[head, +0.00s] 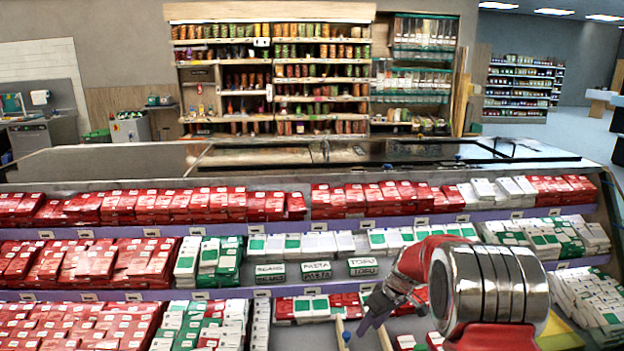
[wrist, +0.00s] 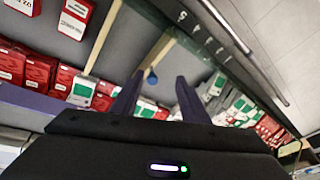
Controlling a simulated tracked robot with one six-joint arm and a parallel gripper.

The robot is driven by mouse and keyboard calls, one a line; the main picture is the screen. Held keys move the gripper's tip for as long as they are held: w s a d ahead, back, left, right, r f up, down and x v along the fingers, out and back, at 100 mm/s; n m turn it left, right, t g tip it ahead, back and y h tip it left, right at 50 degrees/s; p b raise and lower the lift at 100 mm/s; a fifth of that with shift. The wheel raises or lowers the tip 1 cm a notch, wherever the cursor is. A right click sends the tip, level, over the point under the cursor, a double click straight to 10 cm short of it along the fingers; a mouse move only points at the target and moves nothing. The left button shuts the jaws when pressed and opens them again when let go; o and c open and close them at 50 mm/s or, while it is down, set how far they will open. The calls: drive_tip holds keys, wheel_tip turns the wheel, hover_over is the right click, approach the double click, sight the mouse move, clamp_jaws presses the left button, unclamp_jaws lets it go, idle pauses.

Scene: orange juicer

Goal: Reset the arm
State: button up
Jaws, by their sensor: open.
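My arm reaches in from the lower right of the head view, with a large silver joint and red links. My gripper (head: 372,318) is in front of the lower shelf, pointing down and left. In the wrist view my gripper (wrist: 157,95) shows two dark purple fingers spread apart with a gap between them. Nothing is held between them. A small blue round thing (wrist: 151,77) shows beyond the gap, beside a wooden strip (wrist: 173,52). I cannot tell how far the fingertips are from the shelf.
Tiered shelves hold red boxes (head: 90,263) and green-and-white boxes (head: 208,261). Wooden strips (head: 384,337) stand near my gripper on the lower tier. A stocked wall rack (head: 320,53) is far behind. The space above the shelves is open.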

drive_tip(key=s+r+m+t+h, duration=0.1)
drive_tip(key=s+r+m, duration=0.1)
drive_tip(key=s+r, duration=0.5)
drive_tip(key=s+a+r+m+t+h, duration=0.1)
drive_tip(key=s+r, duration=0.7)
drive_tip(key=s, duration=1)
drive_tip(key=s+r+m+t+h, duration=0.1)
drive_tip(key=s+r+m, duration=0.2)
drive_tip(key=s+r, duration=0.5)
drive_tip(key=shift+s+a+r+m+t, duration=0.15)
drive_tip(key=shift+s+a+m+t, duration=0.15)
drive_tip(key=shift+s, duration=2)
